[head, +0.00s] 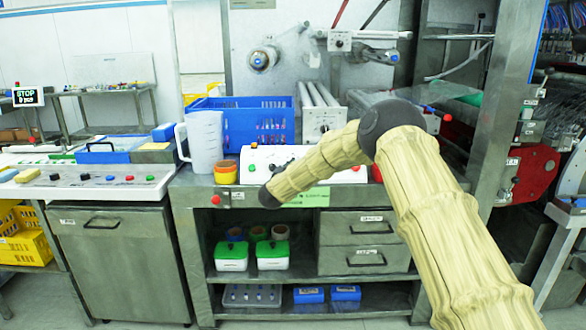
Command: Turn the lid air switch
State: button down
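A white control box (262,158) stands on the steel workbench behind my forearm. It carries an orange button on top, small black knobs and a green button on its face; my arm hides part of it. A long white panel (75,187) at the left has a row of black, red and green controls. A machine panel (325,121) behind the bench also bears small controls. I cannot tell which control is the lid air switch, as labels are too small to read. My arm reaches in from the lower right and bends down-left across the control box; no gripper fingers are visible.
A blue crate (241,133), a clear jug (203,141) and stacked orange and yellow cups (226,172) stand on the bench left of the control box. A red button (216,199) sits on the bench's front edge. Drawers (365,228) and shelves with green-lidded tubs (272,254) are below.

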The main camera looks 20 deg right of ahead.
jog(key=shift+w+r+m, duration=0.1)
jog(key=shift+r+m, duration=0.25)
jog(key=shift+m, duration=0.05)
jog(key=c, duration=1.5)
grip_release()
jog(key=shift+f, duration=0.1)
jog(key=shift+c, duration=0.2)
jog(key=shift+f, duration=0.35)
jog(key=v, duration=1.1)
jog(key=shift+s+a, duration=0.25)
jog(key=shift+a, duration=0.1)
jog(key=shift+r, duration=0.1)
